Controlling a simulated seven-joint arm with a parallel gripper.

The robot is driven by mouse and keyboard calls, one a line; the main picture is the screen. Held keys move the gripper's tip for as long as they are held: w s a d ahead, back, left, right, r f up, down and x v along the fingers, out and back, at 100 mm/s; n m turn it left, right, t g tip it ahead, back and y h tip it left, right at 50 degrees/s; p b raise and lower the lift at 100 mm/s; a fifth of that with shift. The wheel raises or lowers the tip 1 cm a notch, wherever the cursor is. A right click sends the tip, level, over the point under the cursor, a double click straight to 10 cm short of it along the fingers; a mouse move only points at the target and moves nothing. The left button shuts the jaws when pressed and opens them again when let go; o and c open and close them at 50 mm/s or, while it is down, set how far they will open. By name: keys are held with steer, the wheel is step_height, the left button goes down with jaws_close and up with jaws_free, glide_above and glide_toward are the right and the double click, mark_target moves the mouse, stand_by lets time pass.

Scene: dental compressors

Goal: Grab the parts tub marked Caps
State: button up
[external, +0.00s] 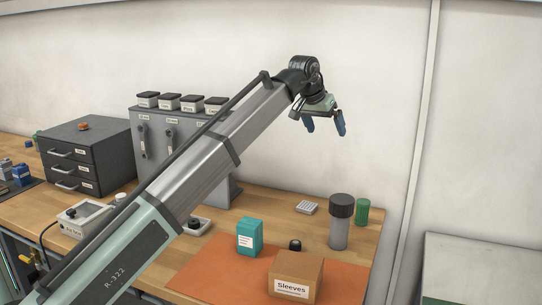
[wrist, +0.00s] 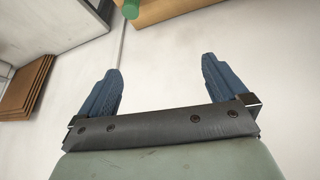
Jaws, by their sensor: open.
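Several small parts tubs with dark lids and white labels stand in a row on top of a grey cabinet (external: 188,138) in the external view. They are a far-left tub (external: 147,100), a second tub (external: 168,101), a third tub (external: 191,103) and a far-right tub (external: 215,104). The label print is too small to tell surely which one reads Caps. My gripper (external: 325,128) is open and empty, high in the air to the right of the tubs. In the wrist view its blue fingers (wrist: 162,68) stand wide apart with nothing between them; no tub shows there.
My arm crosses in front of the cabinet's right part. A dark drawer unit (external: 84,155) stands left of it. A Sleeves box (external: 295,275), a teal box (external: 249,237) and a dark-capped cylinder (external: 340,222) stand on the bench at right. The air around my gripper is clear.

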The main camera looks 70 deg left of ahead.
steer(key=s+a+r+n+g+y, duration=0.1)
steer(key=s+a+r, duration=0.3)
steer(key=s+a, duration=0.3)
steer(key=s+a+r+n, duration=0.1)
steer(key=s+a+r, duration=0.3)
steer(key=s+a, duration=0.25)
steer(key=n+g, duration=0.2)
glide_toward(213, 101)
steer(key=shift+y, duration=0.3)
steer(key=x, duration=1)
steer(key=shift+w+f, duration=0.15)
steer(key=shift+f, duration=0.15)
steer(key=c, duration=1.1)
steer(key=shift+r, duration=0.1)
steer(key=shift+c, duration=0.2)
